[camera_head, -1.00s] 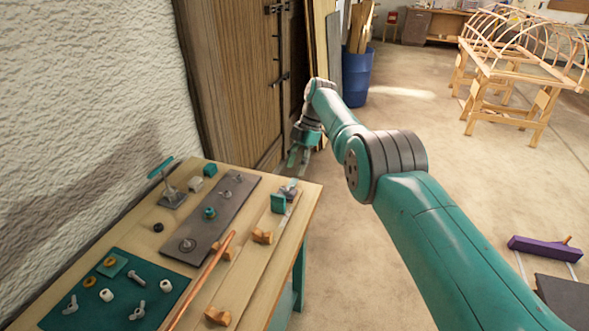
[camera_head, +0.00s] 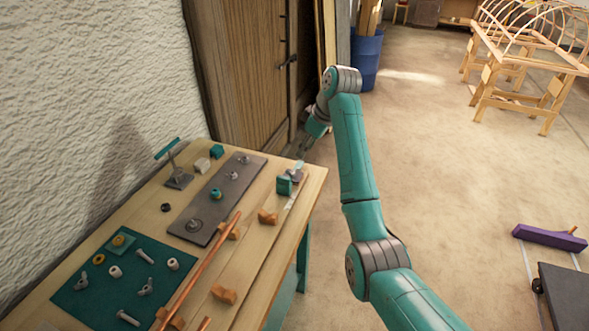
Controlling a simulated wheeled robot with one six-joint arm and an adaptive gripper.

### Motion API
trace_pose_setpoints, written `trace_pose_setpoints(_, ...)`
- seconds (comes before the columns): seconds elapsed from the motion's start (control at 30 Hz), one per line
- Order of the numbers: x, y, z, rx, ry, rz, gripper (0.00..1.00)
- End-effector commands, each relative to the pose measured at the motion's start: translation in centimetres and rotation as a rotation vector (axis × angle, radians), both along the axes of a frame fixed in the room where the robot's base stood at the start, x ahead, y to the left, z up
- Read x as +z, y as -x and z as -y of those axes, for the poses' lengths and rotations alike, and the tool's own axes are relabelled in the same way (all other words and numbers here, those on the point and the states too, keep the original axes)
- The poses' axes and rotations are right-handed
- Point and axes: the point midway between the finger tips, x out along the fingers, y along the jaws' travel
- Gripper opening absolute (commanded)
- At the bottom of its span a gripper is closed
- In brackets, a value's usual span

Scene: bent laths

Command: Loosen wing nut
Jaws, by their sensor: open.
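A grey metal plate (camera_head: 208,211) lies along the workbench and carries several upright studs with small fittings. One fitting is a teal nut (camera_head: 215,193); the others, such as the far stud fitting (camera_head: 231,175), are too small to tell if they are wing nuts. A loose grey wing nut (camera_head: 146,287) lies on the dark teal mat (camera_head: 98,305), and a similar winged piece (camera_head: 82,281) lies at its left. My gripper (camera_head: 302,150) is open and empty, beyond the bench's far right corner and apart from the plate. Its fingertips show small and dim.
A teal block (camera_head: 284,185) stands near the bench's far right corner. A T-handled tool (camera_head: 178,178) stands by the wall. A wooden door (camera_head: 240,70) is behind; open floor lies right.

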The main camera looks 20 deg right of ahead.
Motion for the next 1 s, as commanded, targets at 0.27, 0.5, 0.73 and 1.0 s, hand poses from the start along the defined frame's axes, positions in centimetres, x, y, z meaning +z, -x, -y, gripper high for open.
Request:
trace_pose_setpoints(0.27, -0.8, 0.5, -0.4, -0.05, -0.01, 0.003, 0.45)
trace_pose_setpoints(0.5, -4.4, -0.6, -1.4, -0.048, -0.01, 0.0, 0.45)
trace_pose_setpoints(0.73, -7.8, -1.6, -2.4, -0.047, -0.009, 0.002, 0.45)
trace_pose_setpoints(1.0, -9.6, -2.3, -2.9, -0.048, -0.01, 0.005, 0.45)
